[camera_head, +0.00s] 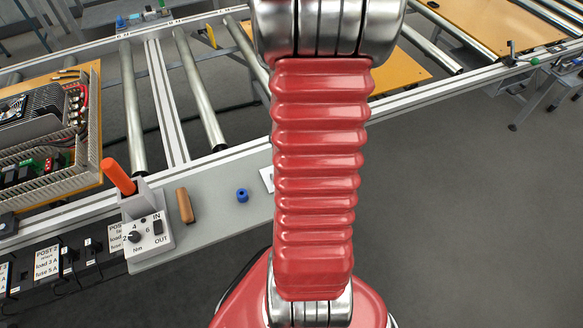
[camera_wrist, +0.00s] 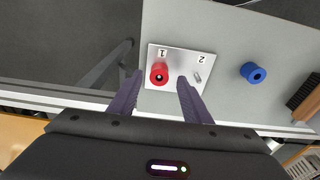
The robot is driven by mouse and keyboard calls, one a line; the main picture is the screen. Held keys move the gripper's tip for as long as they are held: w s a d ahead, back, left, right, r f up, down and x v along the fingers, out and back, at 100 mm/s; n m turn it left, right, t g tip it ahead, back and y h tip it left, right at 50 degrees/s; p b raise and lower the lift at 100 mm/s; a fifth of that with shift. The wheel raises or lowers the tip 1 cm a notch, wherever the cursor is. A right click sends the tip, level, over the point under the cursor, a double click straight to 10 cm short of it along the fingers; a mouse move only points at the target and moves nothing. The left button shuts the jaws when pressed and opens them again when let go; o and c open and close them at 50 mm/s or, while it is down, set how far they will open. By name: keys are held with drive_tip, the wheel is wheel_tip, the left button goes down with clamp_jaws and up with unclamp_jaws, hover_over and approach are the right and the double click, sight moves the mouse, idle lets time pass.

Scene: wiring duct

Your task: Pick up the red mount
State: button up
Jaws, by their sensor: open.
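The red mount (camera_wrist: 159,74) is a short red cylinder with a hole in its middle. In the wrist view it stands on a white plate (camera_wrist: 181,89) at the spot marked 1. A bare metal pin (camera_wrist: 197,77) stands at the spot marked 2. My gripper (camera_wrist: 159,82) is open, its two dark fingers reaching toward the plate. The red mount shows between the fingertips, nearer the left one. I cannot tell how far above it the fingers are. In the head view my red arm hides the mount and most of the plate.
A blue mount (camera_head: 242,195) stands on the grey shelf (camera_head: 225,224); it also shows in the wrist view (camera_wrist: 253,72). Left of it are a brown block (camera_head: 185,206) and a control box (camera_head: 148,239) with an orange-handled tool (camera_head: 118,176). The shelf between plate and blue mount is clear.

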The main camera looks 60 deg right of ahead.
drive_tip(key=shift+w+d+f, duration=0.1)
drive_tip(key=shift+f, duration=0.75)
drive_tip(key=shift+c, duration=0.5)
drive_tip(key=c, duration=0.9)
